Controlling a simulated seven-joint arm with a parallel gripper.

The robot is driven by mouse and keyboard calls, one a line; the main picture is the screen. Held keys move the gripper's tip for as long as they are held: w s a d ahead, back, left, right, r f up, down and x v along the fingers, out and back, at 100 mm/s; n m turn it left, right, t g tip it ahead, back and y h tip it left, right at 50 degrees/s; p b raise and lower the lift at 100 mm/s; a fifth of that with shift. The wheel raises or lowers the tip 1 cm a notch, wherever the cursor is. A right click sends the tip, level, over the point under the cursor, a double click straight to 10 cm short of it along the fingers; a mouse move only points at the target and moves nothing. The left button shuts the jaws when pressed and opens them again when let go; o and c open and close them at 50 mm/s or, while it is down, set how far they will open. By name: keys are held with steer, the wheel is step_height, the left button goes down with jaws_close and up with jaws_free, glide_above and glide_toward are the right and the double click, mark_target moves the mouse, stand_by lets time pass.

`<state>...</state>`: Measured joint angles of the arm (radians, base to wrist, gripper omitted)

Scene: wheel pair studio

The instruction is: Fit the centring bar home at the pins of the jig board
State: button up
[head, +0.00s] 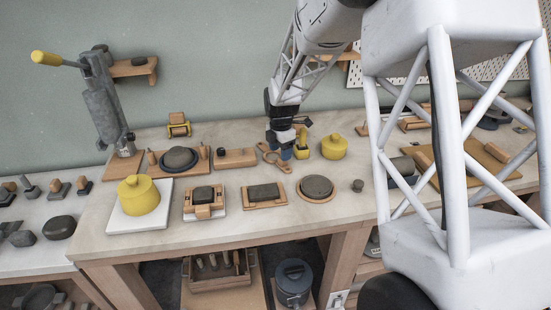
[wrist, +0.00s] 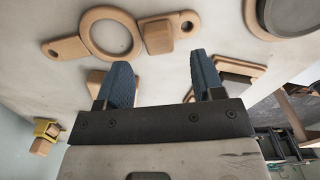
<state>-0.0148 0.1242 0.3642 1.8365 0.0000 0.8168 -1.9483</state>
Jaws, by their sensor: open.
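The centring bar (wrist: 140,35) looks like a wooden piece with a large ring, a small holed lug at each end and a raised block on one arm. It lies flat on the bench, and also shows in the head view (head: 274,157). My gripper (wrist: 161,66) is open and empty, its blue fingertips short of the bar's block in the wrist view. In the head view my gripper (head: 286,153) is over the bench, partly hiding the bar. The jig board (head: 207,166) appears to be the wooden board at left, with two upright pins and a dark disc between them.
A wooden block (head: 236,157) stands between board and bar. A yellow pot (head: 334,147) and a small yellow object (head: 302,143) are right of my gripper. A stone on a wooden base (head: 264,193) and a round dish (head: 316,187) lie in front.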

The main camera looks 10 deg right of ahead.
mark_target(284, 166)
steer(key=shift+f, duration=2.1)
steer(key=shift+c, duration=0.2)
steer(key=c, duration=1)
